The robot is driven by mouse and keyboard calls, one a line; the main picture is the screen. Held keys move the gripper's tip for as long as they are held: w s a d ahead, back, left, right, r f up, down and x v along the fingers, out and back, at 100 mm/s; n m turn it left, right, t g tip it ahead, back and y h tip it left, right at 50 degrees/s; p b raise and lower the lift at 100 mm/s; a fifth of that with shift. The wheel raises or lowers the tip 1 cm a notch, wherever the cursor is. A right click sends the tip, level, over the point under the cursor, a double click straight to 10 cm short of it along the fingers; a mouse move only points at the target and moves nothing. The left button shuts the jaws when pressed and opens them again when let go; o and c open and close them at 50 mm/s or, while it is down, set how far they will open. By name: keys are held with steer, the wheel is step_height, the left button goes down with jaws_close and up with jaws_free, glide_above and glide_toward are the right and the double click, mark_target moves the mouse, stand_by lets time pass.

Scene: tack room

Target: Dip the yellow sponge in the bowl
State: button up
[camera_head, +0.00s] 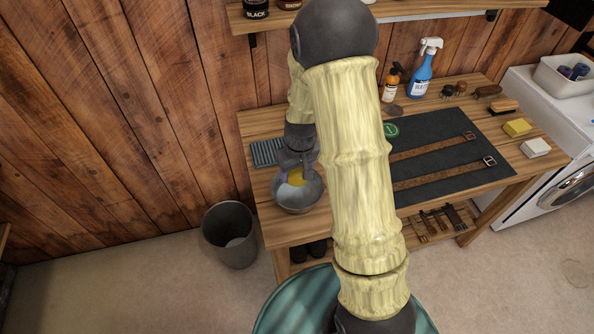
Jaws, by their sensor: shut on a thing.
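My gripper (297,175) points down at the metal bowl (298,204) near the left front corner of the wooden table. It is shut on a yellow sponge (297,178), which shows between the fingers, within the bowl's outline. I cannot tell whether the sponge touches the bowl's bottom or any liquid. My arm crosses the middle of the view and hides part of the table.
A dark mat (445,150) with brown straps covers the table's middle. A yellow block (517,127) and a white block (535,147) lie to the right. A blue spray bottle (422,75) stands behind. A grey bin (230,236) stands on the floor at left.

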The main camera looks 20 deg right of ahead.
steer(key=shift+r+p, duration=1.9)
steer(key=shift+r, duration=0.8)
steer(key=shift+f, duration=0.1)
